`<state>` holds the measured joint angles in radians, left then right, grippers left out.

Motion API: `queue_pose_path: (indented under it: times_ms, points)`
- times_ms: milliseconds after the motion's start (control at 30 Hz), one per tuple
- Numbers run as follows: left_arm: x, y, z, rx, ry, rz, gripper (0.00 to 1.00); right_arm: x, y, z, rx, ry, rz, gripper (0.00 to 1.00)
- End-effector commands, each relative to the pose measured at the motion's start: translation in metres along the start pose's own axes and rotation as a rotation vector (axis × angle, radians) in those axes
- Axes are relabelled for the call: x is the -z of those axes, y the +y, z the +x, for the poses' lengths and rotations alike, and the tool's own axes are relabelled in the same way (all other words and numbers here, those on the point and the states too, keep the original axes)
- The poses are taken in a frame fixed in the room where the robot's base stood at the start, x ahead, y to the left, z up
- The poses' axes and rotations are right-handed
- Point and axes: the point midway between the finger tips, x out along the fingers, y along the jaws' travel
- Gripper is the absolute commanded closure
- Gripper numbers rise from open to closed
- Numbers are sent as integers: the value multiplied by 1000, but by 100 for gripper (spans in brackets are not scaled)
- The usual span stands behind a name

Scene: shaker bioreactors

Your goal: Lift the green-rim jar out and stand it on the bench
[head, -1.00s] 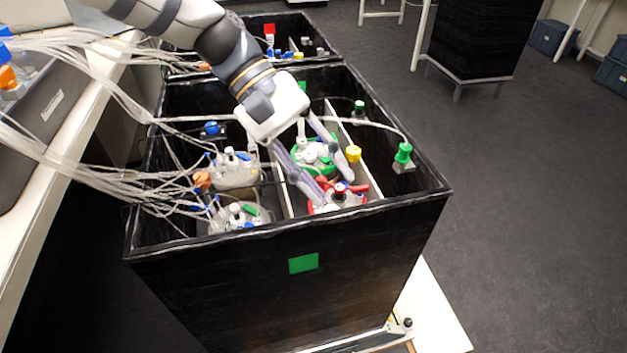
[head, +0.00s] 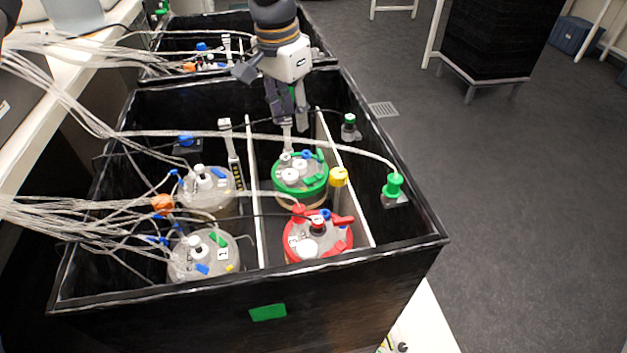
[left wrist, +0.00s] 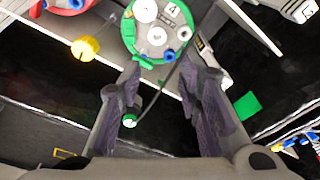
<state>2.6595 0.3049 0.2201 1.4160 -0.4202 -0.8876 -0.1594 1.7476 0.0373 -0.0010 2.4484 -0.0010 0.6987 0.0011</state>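The green-rim jar (head: 318,191) stands upright in the black box, in the back part of the compartment right of a white divider. Its lid carries white caps and green and blue fittings. My left gripper (head: 293,122) is just behind and above it, fingers pointing down. In the left wrist view, the left gripper (left wrist: 160,75) is open with nothing between its fingers. The jar's green rim (left wrist: 135,48) lies just beyond the fingertips; I cannot tell if they touch it. A white bench (head: 38,133) runs along the left. My right gripper is not in view.
A red-rim jar (head: 320,247) stands in front of the green-rim one, with a yellow cap (head: 338,177) near both. Two tubed jars stand left of the divider (head: 254,190). A clear tube (head: 270,136) crosses the box behind the green-rim jar. The box's front wall (head: 180,300) is high.

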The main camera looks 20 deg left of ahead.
Motion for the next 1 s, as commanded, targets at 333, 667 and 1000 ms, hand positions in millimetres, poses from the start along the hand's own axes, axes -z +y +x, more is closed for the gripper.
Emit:
queue_pose_path:
  times_ms: [333,667,1000]
  points:
    - [-2,1,65,-3,-6,-2,68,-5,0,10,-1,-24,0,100]
    - [-4,4,117,-2,-5,-2,68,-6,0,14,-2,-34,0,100]
    - [-3,4,121,-1,0,-1,84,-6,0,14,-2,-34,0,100]
